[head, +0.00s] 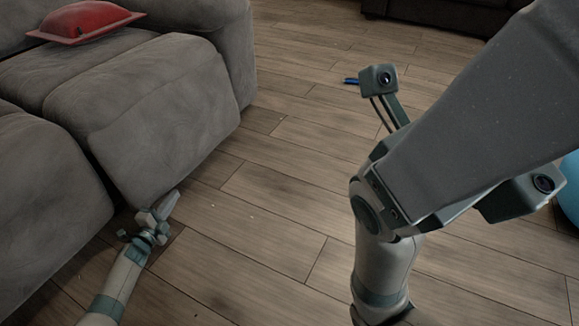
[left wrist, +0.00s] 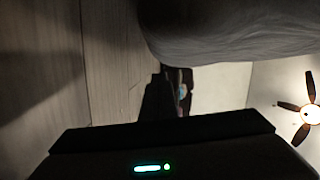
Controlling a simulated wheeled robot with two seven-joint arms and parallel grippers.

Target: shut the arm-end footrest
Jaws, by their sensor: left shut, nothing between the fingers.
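The arm-end footrest (head: 150,120) is a grey padded panel on the sofa, beside the far armrest. It stands out from the sofa front, further than the grey section nearer to me. My left gripper (head: 170,204) is shut and empty, low down by the footrest's bottom front edge. I cannot tell whether its tip touches the footrest. In the left wrist view a grey padded surface (left wrist: 235,30), likely the footrest's underside, fills the upper right. My right arm crosses the head view, but its gripper is out of the picture.
The nearer sofa section (head: 45,200) borders my left forearm. A red cushion (head: 85,22) lies on the seat. A small blue object (head: 351,81) lies on the wooden floor (head: 270,220), which is mostly clear. A blue round object (head: 570,185) is at the right edge.

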